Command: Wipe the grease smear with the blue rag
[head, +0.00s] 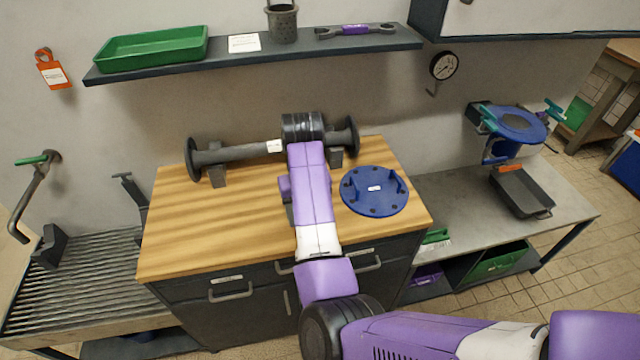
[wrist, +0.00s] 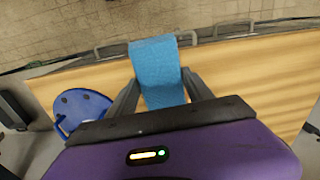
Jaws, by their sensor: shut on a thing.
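The blue rag (wrist: 157,72) is held between the two dark fingers of my gripper (wrist: 160,88) in the wrist view. The gripper is shut on it, and the cloth sticks out past the fingertips toward the bench's front edge. Below it is the wooden worktop (head: 235,230), which also shows in the wrist view (wrist: 255,75). I cannot tell whether the rag touches the wood. In the head view my purple arm reaches over the worktop and hides the rag. I see no grease smear in either view; part of the worktop is hidden by my arm and gripper.
A blue flange plate (head: 375,191) lies on the worktop right of my arm, and shows in the wrist view (wrist: 82,108). A grey flanged pipe (head: 235,155) rests along the back. A shelf (head: 270,53) hangs above. The worktop's left part is clear.

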